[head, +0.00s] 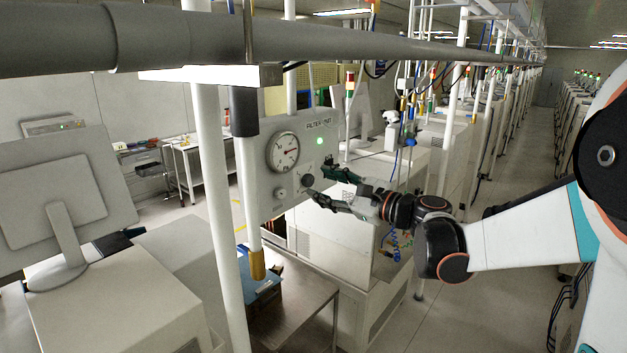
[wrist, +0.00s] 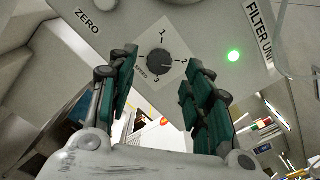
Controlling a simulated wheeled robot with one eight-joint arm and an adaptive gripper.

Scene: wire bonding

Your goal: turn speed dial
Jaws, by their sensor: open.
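The speed dial (wrist: 158,62) is a dark round knob on a light square plate marked 1, 2, 3 and SPEED in the wrist view. In the head view the dial (head: 308,180) sits at the lower right of the grey FILTER UNIT panel (head: 262,160). My gripper (wrist: 160,78) is open, with its two green-padded fingers on either side of the dial in the wrist view. In the head view my gripper (head: 319,181) is right at the panel, close to the dial. I cannot tell whether the fingers touch it or where its pointer stands.
A round gauge (head: 283,152) and a lit green lamp (head: 320,141) are on the panel above the dial. A smaller ZERO knob (head: 281,193) is left of it. White posts (head: 212,150) and a horizontal pipe (head: 330,45) frame the panel. A monitor (head: 65,195) stands at left.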

